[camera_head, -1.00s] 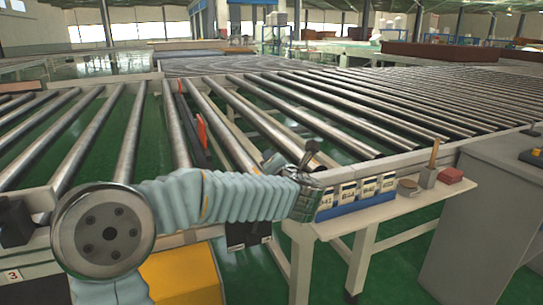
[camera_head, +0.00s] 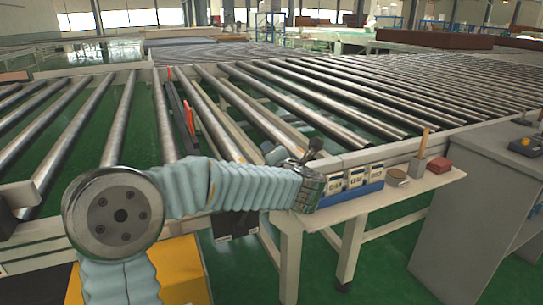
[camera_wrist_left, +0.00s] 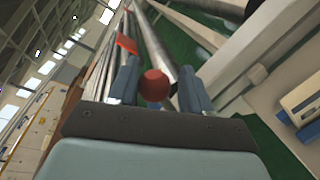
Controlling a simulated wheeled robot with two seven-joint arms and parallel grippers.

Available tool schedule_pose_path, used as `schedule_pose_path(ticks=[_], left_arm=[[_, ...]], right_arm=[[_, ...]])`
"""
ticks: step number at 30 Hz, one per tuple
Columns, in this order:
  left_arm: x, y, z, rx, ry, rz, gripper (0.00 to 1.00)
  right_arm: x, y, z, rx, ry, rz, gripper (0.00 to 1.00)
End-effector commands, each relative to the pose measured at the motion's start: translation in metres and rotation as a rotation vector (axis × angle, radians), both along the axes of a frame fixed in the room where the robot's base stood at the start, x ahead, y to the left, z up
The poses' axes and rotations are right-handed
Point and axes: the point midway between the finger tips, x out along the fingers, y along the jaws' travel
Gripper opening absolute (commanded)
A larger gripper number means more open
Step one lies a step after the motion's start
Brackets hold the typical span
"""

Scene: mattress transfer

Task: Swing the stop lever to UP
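The stop lever shows in the left wrist view as a round red knob (camera_wrist_left: 154,85) with a dark piece beside it. My left gripper (camera_wrist_left: 158,84) has its two blue-grey fingers spread, one on each side of the knob, and they look apart from it. In the head view my left gripper (camera_head: 292,150) is at the near rail of the roller conveyor, beside the blue card holder; the knob cannot be made out there. An orange-red plate (camera_head: 188,116) stands on a dark bar between the rollers; it also shows in the left wrist view (camera_wrist_left: 127,44). My right gripper is in neither view.
Roller conveyor (camera_head: 340,92) fills the middle and back. A blue holder with white cards (camera_head: 352,188), a wooden-handled brush (camera_head: 422,150) and a red block (camera_head: 439,165) sit on a ledge at the near rail. A grey cabinet (camera_head: 470,200) stands at the right.

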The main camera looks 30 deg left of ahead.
Motion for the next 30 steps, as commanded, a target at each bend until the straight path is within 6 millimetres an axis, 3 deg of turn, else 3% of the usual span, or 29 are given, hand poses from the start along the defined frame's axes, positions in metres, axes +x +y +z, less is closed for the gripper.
schedule_pose_path(ticks=[14,30], left_arm=[[-0.009,-0.008,0.002,0.000,-0.005,0.000,0.59],[-0.092,-0.084,0.019,-0.001,-0.004,0.001,0.59]], right_arm=[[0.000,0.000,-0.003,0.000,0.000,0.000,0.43],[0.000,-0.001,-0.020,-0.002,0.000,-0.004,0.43]])
